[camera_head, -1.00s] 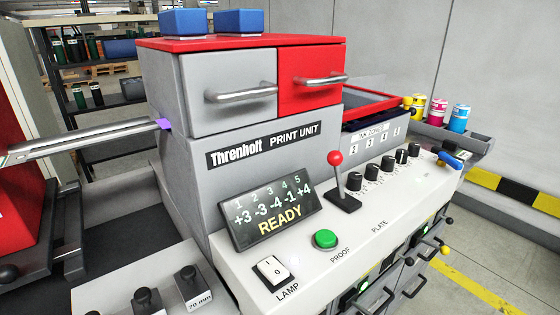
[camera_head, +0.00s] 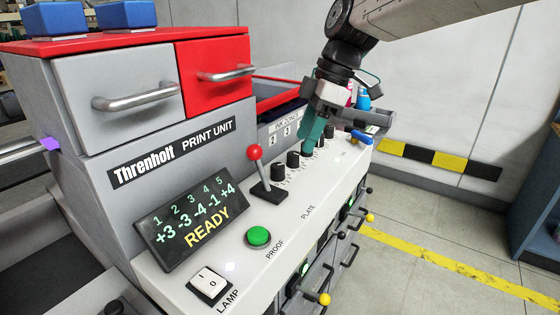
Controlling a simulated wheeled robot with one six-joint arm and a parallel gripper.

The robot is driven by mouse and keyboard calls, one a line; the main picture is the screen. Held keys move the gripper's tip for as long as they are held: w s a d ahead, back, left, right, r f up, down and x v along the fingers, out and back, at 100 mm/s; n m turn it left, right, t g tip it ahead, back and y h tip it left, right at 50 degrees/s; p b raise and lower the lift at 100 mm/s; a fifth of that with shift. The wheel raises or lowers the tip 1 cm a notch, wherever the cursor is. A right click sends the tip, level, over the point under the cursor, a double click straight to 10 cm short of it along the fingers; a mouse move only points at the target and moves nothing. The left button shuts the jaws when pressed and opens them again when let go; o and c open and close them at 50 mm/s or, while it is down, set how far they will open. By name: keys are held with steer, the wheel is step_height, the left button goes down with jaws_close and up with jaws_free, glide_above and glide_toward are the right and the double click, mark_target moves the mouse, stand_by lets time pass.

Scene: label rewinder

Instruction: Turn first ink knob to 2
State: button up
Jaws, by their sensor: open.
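A row of black ink knobs runs along the white sloped panel of the print unit. The knob at the near end of the row (camera_head: 278,172), beside the red-balled lever, stands clear in view. The second knob (camera_head: 293,160) is also clear. My gripper (camera_head: 310,138) is open, with teal fingers pointing down over the middle and far part of the row, partly hiding the knobs there. Whether a finger touches a knob cannot be told. The display (camera_head: 190,217) shows +3, -3, -4, -1, +4 under 1 to 5, and READY.
The red-balled lever (camera_head: 257,170) stands up close to the near knob. A green PROOF button (camera_head: 259,237) and a LAMP switch (camera_head: 208,284) are nearer. A blue-handled part (camera_head: 361,138) lies past the row. Open floor lies right of the unit.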

mark_target(278, 165)
steer(key=a+f, duration=0.1)
steer(key=f, duration=0.1)
steer(key=w+a+f+n, duration=0.1)
steer(key=a+f, duration=0.1)
steer(key=f, duration=0.1)
steer(key=w+a+f+n, duration=0.1)
steer(key=a+f, duration=0.1)
steer(key=shift+a+f+y, duration=0.2)
steer(key=shift+f+y, duration=0.1)
steer(key=c, duration=1)
